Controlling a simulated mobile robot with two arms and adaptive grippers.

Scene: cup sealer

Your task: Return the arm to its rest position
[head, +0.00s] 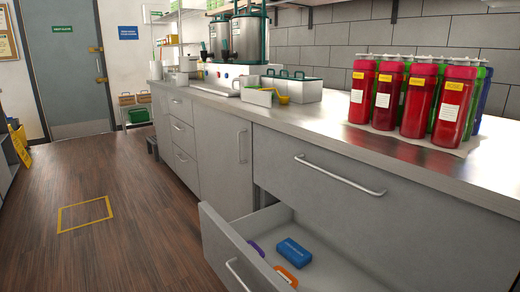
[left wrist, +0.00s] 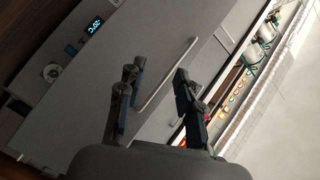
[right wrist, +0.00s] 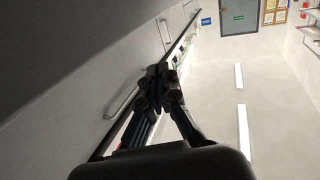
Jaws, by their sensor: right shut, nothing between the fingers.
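Neither of my arms shows in the head view. My left gripper (left wrist: 156,76) shows in the left wrist view with its two fingers well apart and nothing between them. A long bar handle (left wrist: 168,75) on a grey front lies beyond the fingers. My right gripper (right wrist: 161,78) shows in the right wrist view with its fingertips together and empty. A grey front with handles is to its left, and it appears apart from them. In the head view, the lower drawer (head: 232,250) stands open.
The open drawer juts into the aisle, holding a blue box (head: 293,252), an orange item (head: 286,275) and a purple item (head: 257,249). Several red bottles (head: 416,100) stand on the steel counter (head: 310,119).

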